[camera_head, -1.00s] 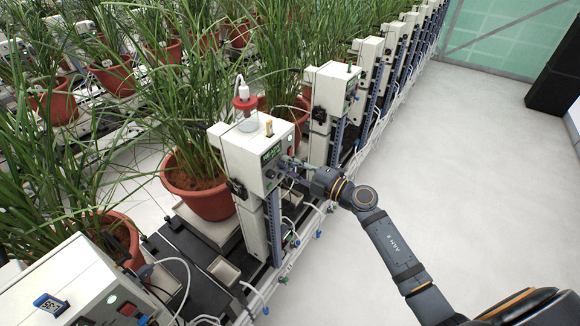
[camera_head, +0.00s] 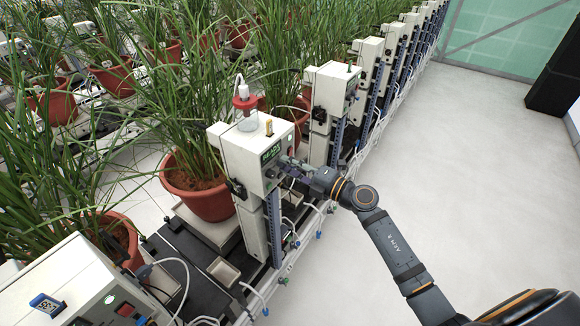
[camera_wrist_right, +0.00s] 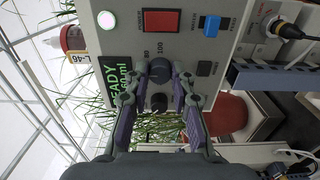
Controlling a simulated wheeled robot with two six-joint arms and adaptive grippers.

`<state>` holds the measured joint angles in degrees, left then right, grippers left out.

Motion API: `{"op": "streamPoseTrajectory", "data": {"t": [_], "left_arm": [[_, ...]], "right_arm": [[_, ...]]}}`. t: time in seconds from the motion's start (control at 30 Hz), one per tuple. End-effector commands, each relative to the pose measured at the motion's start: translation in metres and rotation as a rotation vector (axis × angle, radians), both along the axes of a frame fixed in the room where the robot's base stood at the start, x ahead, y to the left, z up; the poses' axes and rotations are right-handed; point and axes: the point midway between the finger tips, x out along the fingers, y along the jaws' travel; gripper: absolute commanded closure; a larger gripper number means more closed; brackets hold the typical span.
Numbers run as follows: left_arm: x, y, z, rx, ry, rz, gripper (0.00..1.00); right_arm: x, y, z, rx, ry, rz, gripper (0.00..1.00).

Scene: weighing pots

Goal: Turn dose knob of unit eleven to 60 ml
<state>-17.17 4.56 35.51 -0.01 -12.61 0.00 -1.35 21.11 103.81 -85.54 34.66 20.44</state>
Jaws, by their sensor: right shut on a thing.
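The dosing unit (camera_head: 238,152) is a cream box on a post, with a green READY display (camera_head: 271,154) on its front. The wrist view shows the display (camera_wrist_right: 117,75) sideways; its number is partly hidden by a finger. My right gripper (camera_wrist_right: 161,72) is shut on the dark round dose knob (camera_wrist_right: 160,69), a fingertip on either side. Scale marks 80 and 100 show beside the knob; its pointer is not clear. In the head view my right gripper (camera_head: 284,163) is at the unit's front panel. My left gripper is not in view.
A second dark knob (camera_wrist_right: 158,102) lies between the fingers, nearer my palm. A red button (camera_wrist_right: 161,21) and a blue switch (camera_wrist_right: 209,25) share the panel. A potted plant (camera_head: 205,195) stands beside the unit. The floor (camera_head: 450,150) at right is clear.

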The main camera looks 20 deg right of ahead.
Motion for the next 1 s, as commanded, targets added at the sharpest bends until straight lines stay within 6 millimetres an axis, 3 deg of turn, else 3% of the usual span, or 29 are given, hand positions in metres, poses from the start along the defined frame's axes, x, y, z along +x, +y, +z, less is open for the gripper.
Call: {"op": "streamPoseTrajectory", "data": {"t": [0.1,0.13,0.3,0.63,1.0], "left_arm": [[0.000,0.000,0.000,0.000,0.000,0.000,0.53],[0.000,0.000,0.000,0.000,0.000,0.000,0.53],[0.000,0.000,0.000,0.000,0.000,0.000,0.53],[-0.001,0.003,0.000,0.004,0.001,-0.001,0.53],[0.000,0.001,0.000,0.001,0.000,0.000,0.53]], "right_arm": [[0.000,0.000,-0.001,0.000,0.002,0.001,1.00],[0.000,0.000,-0.001,0.000,0.002,0.001,0.75],[0.000,0.000,-0.001,0.000,0.001,0.000,0.53],[-0.003,-0.003,-0.001,-0.002,0.002,-0.001,0.53],[-0.049,-0.038,-0.002,-0.004,0.002,0.002,0.53]]}}
